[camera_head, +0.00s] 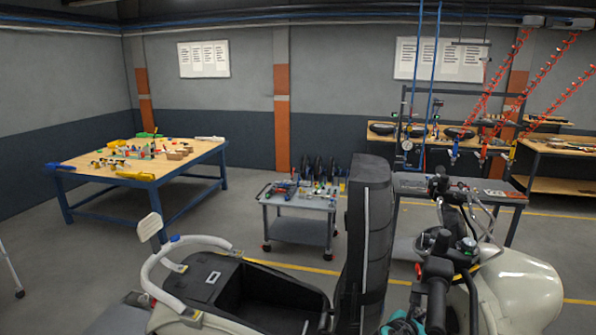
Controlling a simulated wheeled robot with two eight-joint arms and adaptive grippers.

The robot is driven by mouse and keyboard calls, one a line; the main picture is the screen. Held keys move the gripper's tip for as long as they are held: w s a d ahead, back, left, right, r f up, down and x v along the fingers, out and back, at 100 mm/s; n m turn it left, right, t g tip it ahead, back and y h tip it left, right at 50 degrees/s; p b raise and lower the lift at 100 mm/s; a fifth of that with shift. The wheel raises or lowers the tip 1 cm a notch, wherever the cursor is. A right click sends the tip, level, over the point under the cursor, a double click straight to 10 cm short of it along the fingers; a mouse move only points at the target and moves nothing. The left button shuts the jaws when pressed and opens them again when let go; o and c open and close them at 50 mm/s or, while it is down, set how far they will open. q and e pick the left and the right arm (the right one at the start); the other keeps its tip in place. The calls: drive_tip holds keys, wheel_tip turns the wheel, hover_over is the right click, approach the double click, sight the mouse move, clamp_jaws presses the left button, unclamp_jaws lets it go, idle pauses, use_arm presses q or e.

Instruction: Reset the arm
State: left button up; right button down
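Neither of my grippers shows in the head view, and I can make out no part of my arms for certain. The task names no object to handle. A cream motorcycle (517,290) with black handlebar grips stands close at the lower right. Beside it, at the bottom centre, is an open black sidecar-like tub (262,297) with a curved white tube (152,268) at its left. A tall black upright padded part (367,235) stands between the tub and the motorcycle. No slat conveyor is visible.
A wooden-topped table (120,180) with colourful small items stands at the left. A grey wheeled cart (298,203) with tools stands in the middle. Workbenches (545,187) line the right wall, with red coiled hoses (487,90) hanging there. Floor between table and cart is clear.

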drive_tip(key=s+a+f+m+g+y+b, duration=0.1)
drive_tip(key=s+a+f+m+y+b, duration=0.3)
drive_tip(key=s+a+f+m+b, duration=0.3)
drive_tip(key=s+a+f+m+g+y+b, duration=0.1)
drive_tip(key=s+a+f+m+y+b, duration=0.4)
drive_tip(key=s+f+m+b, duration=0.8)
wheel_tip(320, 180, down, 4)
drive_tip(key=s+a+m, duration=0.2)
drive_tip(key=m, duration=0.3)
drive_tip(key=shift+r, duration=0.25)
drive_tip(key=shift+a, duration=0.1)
